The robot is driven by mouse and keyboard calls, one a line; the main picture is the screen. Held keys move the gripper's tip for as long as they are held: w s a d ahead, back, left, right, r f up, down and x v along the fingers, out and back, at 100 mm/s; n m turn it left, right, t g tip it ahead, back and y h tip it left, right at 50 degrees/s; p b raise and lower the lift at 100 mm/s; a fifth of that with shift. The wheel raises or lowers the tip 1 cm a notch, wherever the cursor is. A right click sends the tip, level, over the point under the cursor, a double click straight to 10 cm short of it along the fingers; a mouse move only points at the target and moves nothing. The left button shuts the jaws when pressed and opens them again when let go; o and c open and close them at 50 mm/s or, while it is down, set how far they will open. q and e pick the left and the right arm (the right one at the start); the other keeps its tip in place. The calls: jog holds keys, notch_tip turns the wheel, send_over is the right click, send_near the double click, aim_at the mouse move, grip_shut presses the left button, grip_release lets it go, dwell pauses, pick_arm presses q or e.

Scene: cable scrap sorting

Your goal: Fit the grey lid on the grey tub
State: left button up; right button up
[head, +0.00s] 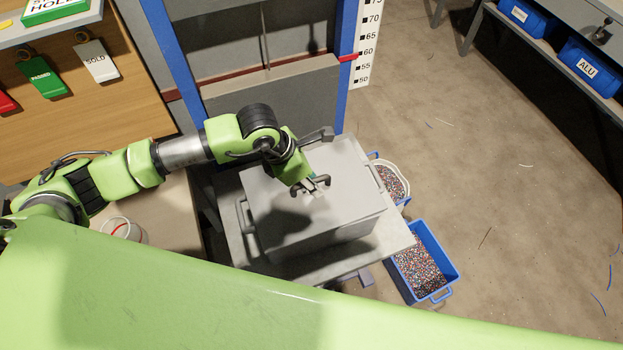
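The grey tub (345,238) stands on a grey stand, with a dark handle (241,216) on its left side and another on its right. The flat grey lid (345,165) covers its top. From this angle I cannot tell whether the lid is fully seated or slightly raised. My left gripper (312,188) points down over the middle of the lid, its dark fingertips on either side of a small pale piece that looks like a grip. Whether the fingers press on it is too small to tell. My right gripper is not in view.
The stand (400,240) shows a narrow rim around the tub. A blue bin (432,280) and a white bucket (403,163) of granules sit at the right. A blue-posted frame (180,60) rises behind. Open floor (500,180) lies to the right.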

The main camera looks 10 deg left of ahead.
pick_arm(q)
jog(key=v, duration=1.2)
